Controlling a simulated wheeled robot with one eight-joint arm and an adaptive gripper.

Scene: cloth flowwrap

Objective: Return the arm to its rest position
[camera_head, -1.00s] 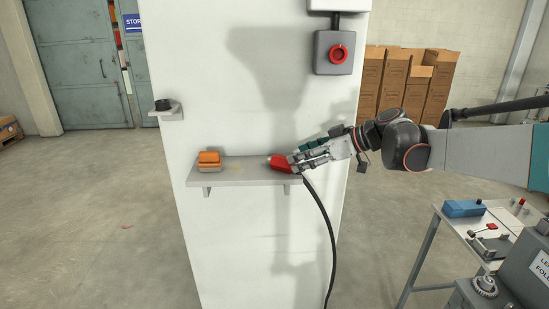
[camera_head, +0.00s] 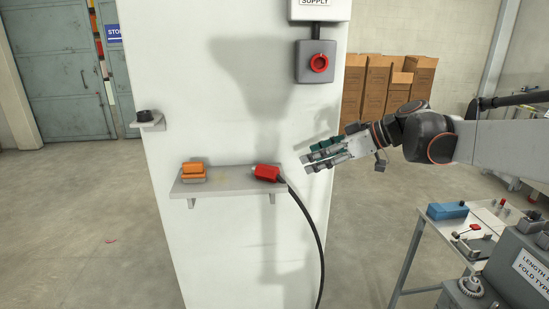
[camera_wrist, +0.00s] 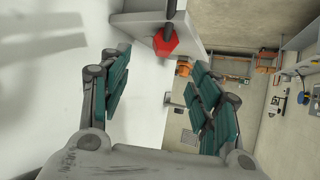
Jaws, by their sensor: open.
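My gripper (camera_head: 318,160) is open and empty in the head view. It is to the right of the wall shelf and apart from the red plug. In the wrist view its green-padded fingers (camera_wrist: 160,98) are spread wide with nothing between them. The red plug (camera_head: 266,173) lies at the right end of the grey shelf (camera_head: 228,182), and its black cable hangs down from it. The wrist view shows a red part (camera_wrist: 166,42), seemingly the plug, beyond the fingers near the top. My arm stretches in from the right edge of the head view.
An orange block-like item (camera_head: 193,171) sits on the shelf's left end. A grey box with a red knob (camera_head: 319,63) is on the white pillar above. A side table (camera_head: 448,226) with a blue box and a grey machine (camera_head: 510,270) stand at lower right. Cardboard boxes (camera_head: 395,80) stand behind.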

